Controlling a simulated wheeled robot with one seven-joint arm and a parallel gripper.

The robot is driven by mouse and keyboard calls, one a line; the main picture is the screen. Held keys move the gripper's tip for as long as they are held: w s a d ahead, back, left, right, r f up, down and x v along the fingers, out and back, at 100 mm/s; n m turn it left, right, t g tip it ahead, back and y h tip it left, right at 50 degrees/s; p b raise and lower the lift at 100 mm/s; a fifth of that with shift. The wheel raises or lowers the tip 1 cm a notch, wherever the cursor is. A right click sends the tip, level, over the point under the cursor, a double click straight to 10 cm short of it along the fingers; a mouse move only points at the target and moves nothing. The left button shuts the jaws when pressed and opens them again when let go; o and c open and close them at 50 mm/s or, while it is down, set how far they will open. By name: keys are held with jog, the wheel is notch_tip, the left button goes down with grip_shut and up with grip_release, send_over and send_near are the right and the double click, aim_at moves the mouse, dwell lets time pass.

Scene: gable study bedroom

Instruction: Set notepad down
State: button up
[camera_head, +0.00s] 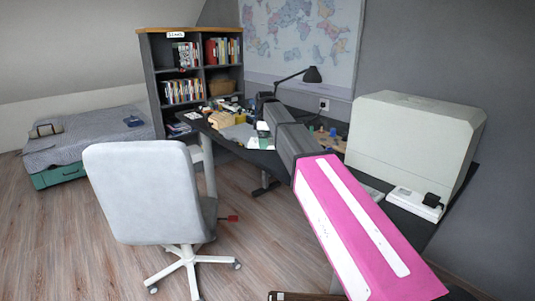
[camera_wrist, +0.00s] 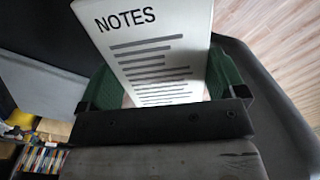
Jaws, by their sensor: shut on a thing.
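A white notepad (camera_wrist: 150,40) printed with "NOTES" and grey lines fills the upper middle of the wrist view. My gripper (camera_wrist: 160,82) is shut on it, with one green finger on each side. The notepad's lower end is hidden behind the dark gripper body. In the head view my arm reaches away over the dark desk (camera_head: 403,218), and my fingers are hidden behind it. I cannot tell from these frames how far the notepad is from any surface.
The far desk end holds a clutter of small items (camera_head: 228,117) and a black lamp (camera_head: 312,75). A big pale box-shaped thing (camera_head: 410,135) stands right of my arm. A white chair (camera_head: 147,190) stands before the desk. A bookcase (camera_head: 195,75) is behind.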

jog(key=w+a+n, duration=0.8)
jog(key=n, duration=0.1)
send_over(267, 152)
notch_tip(267, 152, down, 7)
jog(key=shift+w+a, duration=0.1)
jog(key=shift+f, duration=2.05)
jog(key=shift+f, duration=0.1)
jog(key=o, duration=0.8)
notch_tip(267, 152, up, 12)
jog(key=shift+r, duration=0.1)
